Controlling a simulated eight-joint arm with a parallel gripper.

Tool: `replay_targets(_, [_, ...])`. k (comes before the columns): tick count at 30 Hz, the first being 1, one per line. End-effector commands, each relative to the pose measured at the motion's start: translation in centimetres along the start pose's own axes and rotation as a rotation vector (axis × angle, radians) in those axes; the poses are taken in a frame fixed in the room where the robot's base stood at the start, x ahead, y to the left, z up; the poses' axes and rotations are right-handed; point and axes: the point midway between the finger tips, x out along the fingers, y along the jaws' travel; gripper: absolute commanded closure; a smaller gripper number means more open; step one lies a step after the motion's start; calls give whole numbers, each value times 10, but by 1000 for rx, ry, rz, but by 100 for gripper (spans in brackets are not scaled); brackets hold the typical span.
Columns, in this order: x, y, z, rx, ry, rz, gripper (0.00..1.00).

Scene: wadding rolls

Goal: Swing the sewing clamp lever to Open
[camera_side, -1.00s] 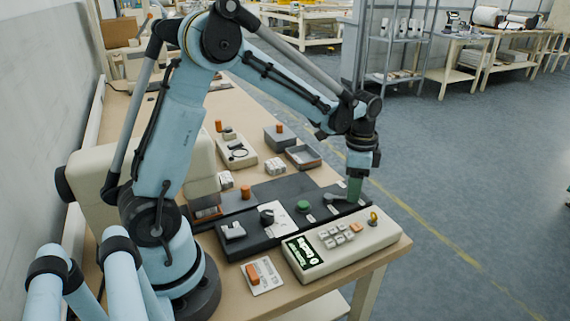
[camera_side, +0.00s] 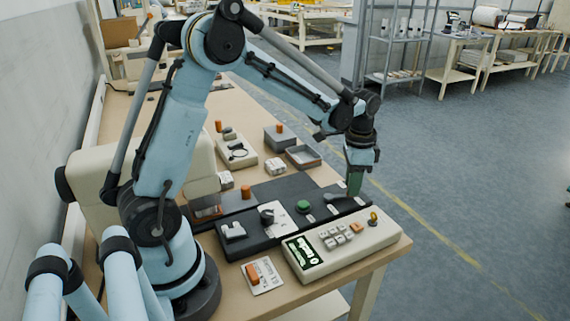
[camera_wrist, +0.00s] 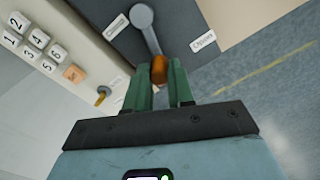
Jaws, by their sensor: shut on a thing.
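The clamp lever (camera_wrist: 150,38) is a grey arm on a round grey pivot, with an orange knob (camera_wrist: 159,70) at its end. In the wrist view it points from the pivot toward my gripper, between two white labels. The right label (camera_wrist: 203,41) seems to read "Opened"; the left label (camera_wrist: 116,27) is harder to read. My gripper (camera_wrist: 160,82) is shut on the knob, with a green finger on each side. In the side view my gripper (camera_side: 354,186) is at the right end of the dark panel (camera_side: 285,188), and its fingers hide the knob.
A cream keypad box (camera_side: 340,247) with a lit display stands in front of the panel; it also shows in the wrist view (camera_wrist: 72,38). A green button (camera_side: 303,207) and a black knob (camera_side: 267,217) are left of my gripper. Open floor lies to the right.

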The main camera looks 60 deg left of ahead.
Motion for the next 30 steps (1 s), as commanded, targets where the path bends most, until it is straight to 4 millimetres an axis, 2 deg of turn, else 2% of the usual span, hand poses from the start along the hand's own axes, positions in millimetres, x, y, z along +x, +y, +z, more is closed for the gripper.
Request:
replay_targets(18, [0,-29,14,-566,-4,-1,100])
replay_targets(30, [0,-38,23,-801,-5,-2,100])
